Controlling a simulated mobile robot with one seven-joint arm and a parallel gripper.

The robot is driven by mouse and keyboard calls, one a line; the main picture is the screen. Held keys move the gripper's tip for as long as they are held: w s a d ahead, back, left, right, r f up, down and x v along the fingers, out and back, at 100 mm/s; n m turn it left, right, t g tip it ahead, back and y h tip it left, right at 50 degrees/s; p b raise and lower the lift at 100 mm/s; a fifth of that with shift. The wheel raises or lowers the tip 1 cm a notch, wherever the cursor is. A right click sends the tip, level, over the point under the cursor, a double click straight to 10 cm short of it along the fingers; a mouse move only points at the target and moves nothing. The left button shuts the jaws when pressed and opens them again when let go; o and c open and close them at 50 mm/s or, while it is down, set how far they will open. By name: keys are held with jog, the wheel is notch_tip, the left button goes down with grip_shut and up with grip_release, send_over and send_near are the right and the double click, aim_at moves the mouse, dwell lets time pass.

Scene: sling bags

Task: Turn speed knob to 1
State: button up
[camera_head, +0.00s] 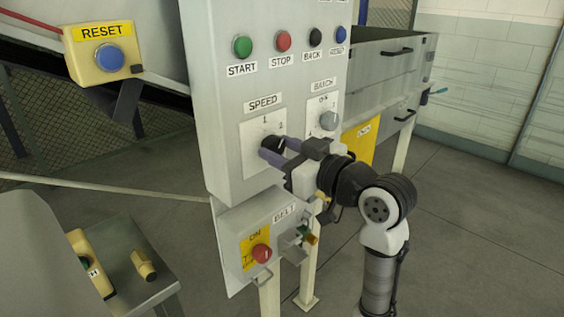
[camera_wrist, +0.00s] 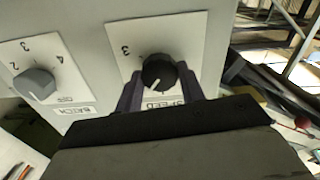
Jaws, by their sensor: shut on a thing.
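The black speed knob (camera_head: 274,143) sits on a white dial plate (camera_head: 252,133) under the SPEED label, with 1 and 2 visible above it. My gripper (camera_head: 275,150) is shut on this knob, one purple finger on each side. In the wrist view the knob (camera_wrist: 158,72) shows between the fingers (camera_wrist: 160,88), with the plate upside down. The number at the pointer's end is hidden, so I cannot read the setting.
The grey batch knob (camera_head: 328,121) is close to the right of my gripper. Start, stop, back and reject buttons (camera_head: 283,41) line the panel above. A belt box with a red button (camera_head: 262,253) is below. A blue reset button (camera_head: 109,57) is at the upper left.

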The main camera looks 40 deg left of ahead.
jog(key=n+b, duration=0.4)
jog(key=shift+f, duration=0.2)
jog(key=shift+s+r+n+b, duration=0.15)
jog(key=shift+n+b, duration=0.9)
jog(key=shift+n, duration=0.65)
jog(key=o, duration=1)
jog(key=shift+c, duration=0.2)
jog(key=s+d+b, duration=0.1)
jog(key=d+b, duration=0.1)
jog(key=d, duration=1.1)
jog(key=shift+d, duration=0.4)
